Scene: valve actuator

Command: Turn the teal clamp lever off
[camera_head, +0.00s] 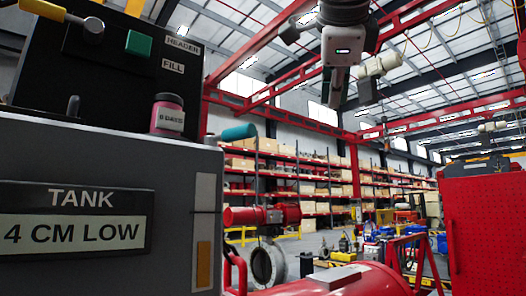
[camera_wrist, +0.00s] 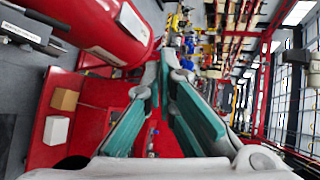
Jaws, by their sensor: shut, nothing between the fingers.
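A teal rounded handle (camera_head: 238,132) sticks out at the right edge of the grey tank box (camera_head: 120,160) in the head view; it looks like the clamp lever. Its pivot is hidden, and I cannot tell its setting. My gripper (camera_head: 350,98) hangs high to the right of it, apart from it and empty. In the wrist view my gripper's fingers (camera_wrist: 166,68), with teal inner faces, come together over a red surface. I do not make out the lever in the wrist view.
A black panel (camera_head: 110,80) carries a yellow lever (camera_head: 45,10) and a green square (camera_head: 138,44). A pink jar (camera_head: 168,113) stands on the tank box. A red cylinder (camera_head: 345,280) lies low in front; a red cabinet (camera_head: 485,235) stands right. Open air surrounds my gripper.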

